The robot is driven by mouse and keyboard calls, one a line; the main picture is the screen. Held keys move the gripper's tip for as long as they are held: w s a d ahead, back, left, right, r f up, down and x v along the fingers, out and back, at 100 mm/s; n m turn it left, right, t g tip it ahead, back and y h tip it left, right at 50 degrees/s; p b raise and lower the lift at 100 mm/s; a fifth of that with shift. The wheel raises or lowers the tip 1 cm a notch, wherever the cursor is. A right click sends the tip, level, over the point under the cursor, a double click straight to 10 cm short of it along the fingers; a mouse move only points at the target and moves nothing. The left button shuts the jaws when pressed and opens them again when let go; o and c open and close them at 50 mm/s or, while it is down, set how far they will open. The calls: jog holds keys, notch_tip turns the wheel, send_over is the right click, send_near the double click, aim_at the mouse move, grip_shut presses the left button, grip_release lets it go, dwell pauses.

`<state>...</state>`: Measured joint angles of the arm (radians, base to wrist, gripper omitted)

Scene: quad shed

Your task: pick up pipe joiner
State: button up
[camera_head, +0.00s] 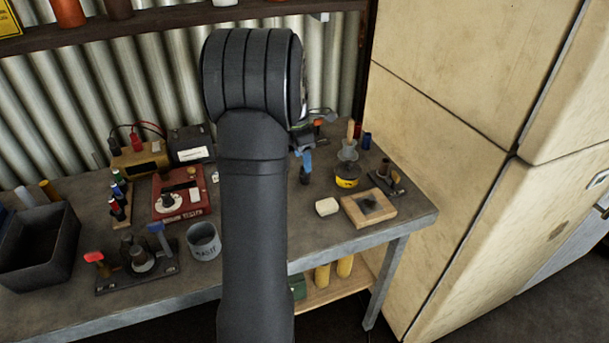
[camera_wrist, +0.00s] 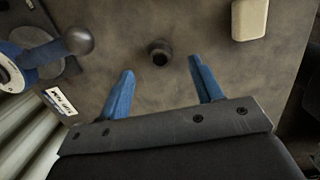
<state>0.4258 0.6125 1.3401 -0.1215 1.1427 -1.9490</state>
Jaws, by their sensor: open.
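A small dark round piece with a hole in its top, which looks like the pipe joiner (camera_wrist: 159,52), stands on the grey bench in the wrist view. My gripper (camera_wrist: 160,66) is open, with its two blue fingers apart and nothing between them. The piece shows just beyond the fingertips, about midway between them; I cannot tell the height gap. In the head view my arm hides much of the bench centre. A blue finger of my gripper (camera_head: 306,162) shows just right of the arm, above a small dark shape that may be the joiner.
A cream block (camera_wrist: 250,18) lies right of the joiner. A blue item with a dark ball knob (camera_wrist: 78,40) is at left. The bench (camera_head: 235,255) also holds a grey cup (camera_head: 204,242), a red tester (camera_head: 182,197), a wooden tray (camera_head: 353,213) and a dark bin (camera_head: 40,250).

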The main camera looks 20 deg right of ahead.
aim_at(304, 175)
jog(key=shift+d+f, duration=0.2)
jog(key=shift+f, duration=1.2)
jog(key=shift+d+f, duration=0.15)
jog(key=shift+f, duration=1.2)
jog(key=shift+c, duration=0.4)
jog(key=c, duration=1)
